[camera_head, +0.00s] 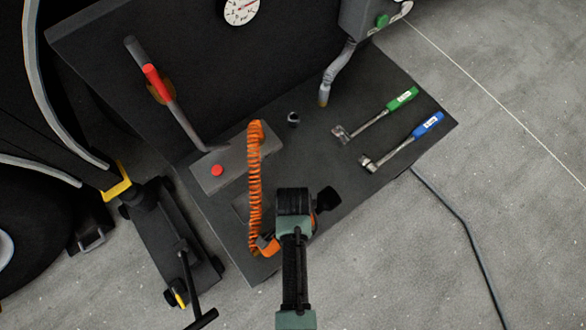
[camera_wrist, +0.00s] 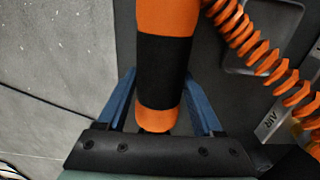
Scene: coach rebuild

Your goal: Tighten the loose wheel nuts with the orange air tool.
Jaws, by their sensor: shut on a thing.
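The orange air tool (camera_wrist: 167,20) fills the upper middle of the wrist view, an orange body with a black band. The blue fingers of my gripper (camera_wrist: 160,78) lie on either side of it, shut on it. In the head view my gripper (camera_head: 294,205) is over the front of the dark bench and hides most of the tool; a little orange (camera_head: 314,221) shows at its right. The coiled orange hose (camera_head: 255,180) runs beside it, also in the wrist view (camera_wrist: 255,50). Part of a dark wheel (camera_head: 40,240) shows at the left edge; I see no wheel nuts.
A green-handled wrench (camera_head: 375,116) and a blue-handled wrench (camera_head: 402,140) lie on the bench's right. A jack (camera_head: 170,240) stands on the floor at left. A cable (camera_head: 455,215) crosses the right floor.

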